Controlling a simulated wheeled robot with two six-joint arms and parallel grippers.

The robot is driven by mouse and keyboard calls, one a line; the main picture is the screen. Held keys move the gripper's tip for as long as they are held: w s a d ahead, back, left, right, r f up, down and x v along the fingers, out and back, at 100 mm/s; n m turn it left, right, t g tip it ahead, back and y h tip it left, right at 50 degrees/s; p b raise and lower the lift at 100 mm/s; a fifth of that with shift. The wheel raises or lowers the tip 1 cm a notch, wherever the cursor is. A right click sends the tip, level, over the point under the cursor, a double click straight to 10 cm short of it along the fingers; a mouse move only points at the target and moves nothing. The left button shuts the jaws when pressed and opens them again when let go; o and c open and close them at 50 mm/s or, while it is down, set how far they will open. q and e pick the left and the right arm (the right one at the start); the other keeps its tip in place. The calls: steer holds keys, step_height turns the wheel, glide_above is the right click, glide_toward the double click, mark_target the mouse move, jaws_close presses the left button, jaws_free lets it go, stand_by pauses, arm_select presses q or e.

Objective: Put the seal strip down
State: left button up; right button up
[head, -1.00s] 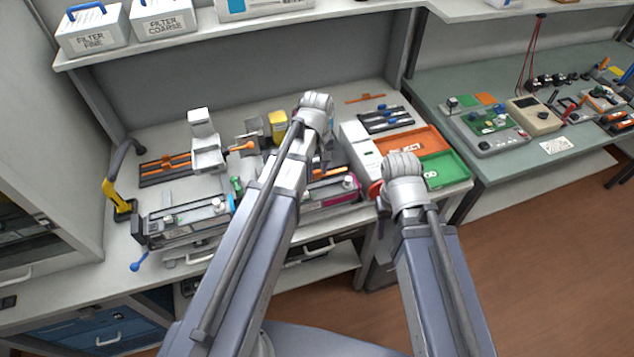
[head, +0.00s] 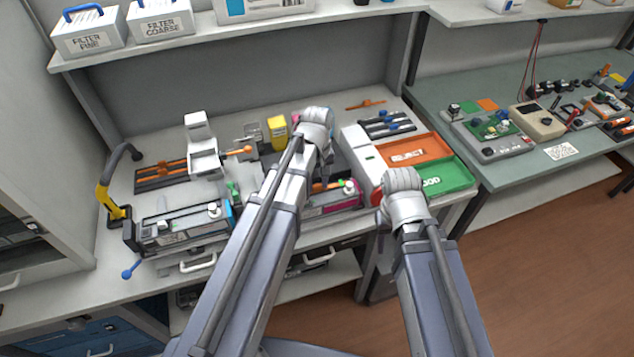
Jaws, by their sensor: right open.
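A thin orange strip (head: 366,104), which may be the seal strip, lies on the bench near the back wall, apart from both grippers. My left gripper (head: 325,172) is over the middle of the bench, above a cartridge with a magenta end (head: 333,201). Its wrist and forearm hide most of the fingers, so I cannot see whether it holds anything. My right gripper (head: 384,214) is at the bench's front, beside the green tray (head: 458,176). It is open, its fingers mostly hidden behind the wrist.
An orange REJECT tray (head: 433,149) lies behind the green one. A white box (head: 358,152) stands left of them. A cartridge with a blue end (head: 185,228) lies front left. A black rack with orange bars (head: 160,175), a white stand (head: 203,150) and a yellow bottle (head: 278,130) stand behind it.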

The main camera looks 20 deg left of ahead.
mark_target(317, 185)
arm_select(q)
steer(key=o, duration=0.3)
steer(key=shift+r, duration=0.15)
step_height(317, 185, up, 12)
steer(key=p, duration=1.3)
steer(key=s+d+m, duration=0.3)
steer(key=s, duration=0.1)
steer(key=s+d+m, duration=0.4)
steer(key=s, duration=0.1)
steer(key=s+d+m+y, duration=0.1)
steer(key=s+d+m, duration=0.2)
steer(key=s, duration=0.2)
steer(key=shift+s+d+r+b, duration=0.1)
steer(key=shift+s+d+b, duration=0.05)
steer(key=shift+d+b, duration=0.15)
steer(key=shift+m, duration=0.3)
step_height(317, 185, down, 11)
steer(key=b, duration=1.1)
